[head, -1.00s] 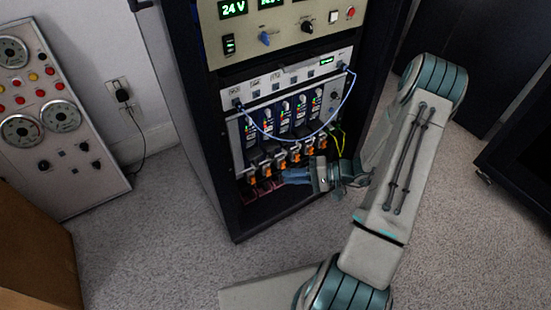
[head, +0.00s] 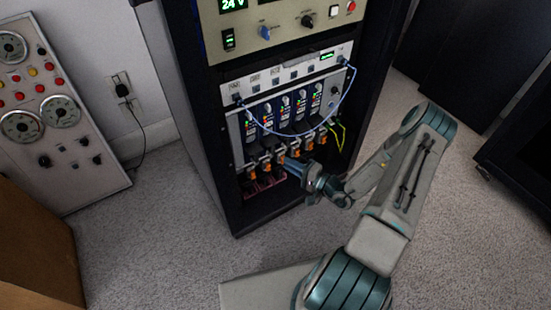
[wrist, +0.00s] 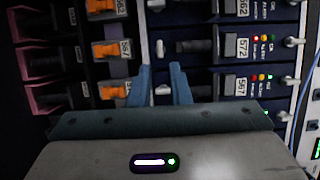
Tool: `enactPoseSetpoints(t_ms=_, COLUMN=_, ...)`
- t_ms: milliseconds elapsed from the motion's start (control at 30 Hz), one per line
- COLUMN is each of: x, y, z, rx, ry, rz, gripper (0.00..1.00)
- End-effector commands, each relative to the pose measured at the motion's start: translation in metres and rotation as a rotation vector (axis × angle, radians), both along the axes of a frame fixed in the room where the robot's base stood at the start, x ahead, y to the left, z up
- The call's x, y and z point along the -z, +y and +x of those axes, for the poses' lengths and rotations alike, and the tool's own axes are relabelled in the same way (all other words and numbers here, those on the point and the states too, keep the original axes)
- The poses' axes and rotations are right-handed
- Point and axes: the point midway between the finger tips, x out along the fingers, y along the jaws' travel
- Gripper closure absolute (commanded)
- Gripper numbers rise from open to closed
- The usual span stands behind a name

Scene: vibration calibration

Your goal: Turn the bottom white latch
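My gripper (wrist: 161,72) is open in the wrist view, with its two blue fingers apart. A white latch (wrist: 162,89) shows in the gap between the fingers; I cannot tell whether either finger touches it. Another white latch (wrist: 160,48) sits just beyond the fingertips, on the neighbouring module (wrist: 190,47). Further white latches (wrist: 295,42) stand at the other end of the modules. In the head view my gripper (head: 288,164) is at the lower end of the module row (head: 285,112), and the fingers and wrist hide the latch there.
Orange connectors (wrist: 107,50) line up to the left of the fingers in the wrist view. A blue cable (head: 350,95) hangs in front of the modules, and green-yellow wires (head: 338,135) are at the right. The rack's dark side frame (head: 375,90) borders the opening.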

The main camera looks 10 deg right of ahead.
Motion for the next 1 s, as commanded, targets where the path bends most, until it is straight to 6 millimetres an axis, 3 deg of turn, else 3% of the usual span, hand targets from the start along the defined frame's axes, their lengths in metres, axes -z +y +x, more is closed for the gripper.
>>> enactPoseSetpoints(t_ms=200, x=0.002, y=0.028, z=0.032, rx=-0.003, ry=-0.001, rz=-0.001, gripper=0.83)
enactPoseSetpoints(t_ms=400, x=0.001, y=0.040, z=0.047, rx=-0.001, ry=0.001, rz=-0.001, gripper=0.83)
enactPoseSetpoints(t_ms=733, x=-0.001, y=0.043, z=0.050, rx=-0.001, ry=0.001, rz=-0.001, gripper=0.83)
enactPoseSetpoints(t_ms=767, x=-0.001, y=0.043, z=0.050, rx=-0.001, ry=0.001, rz=-0.001, gripper=0.85)
enactPoseSetpoints(t_ms=800, x=0.000, y=0.043, z=0.050, rx=-0.001, ry=0.001, rz=-0.001, gripper=0.97)
enactPoseSetpoints(t_ms=833, x=0.000, y=0.043, z=0.050, rx=-0.001, ry=0.001, rz=-0.001, gripper=1.00)
enactPoseSetpoints(t_ms=1000, x=0.000, y=0.042, z=0.050, rx=-0.001, ry=0.001, rz=0.001, gripper=1.00)
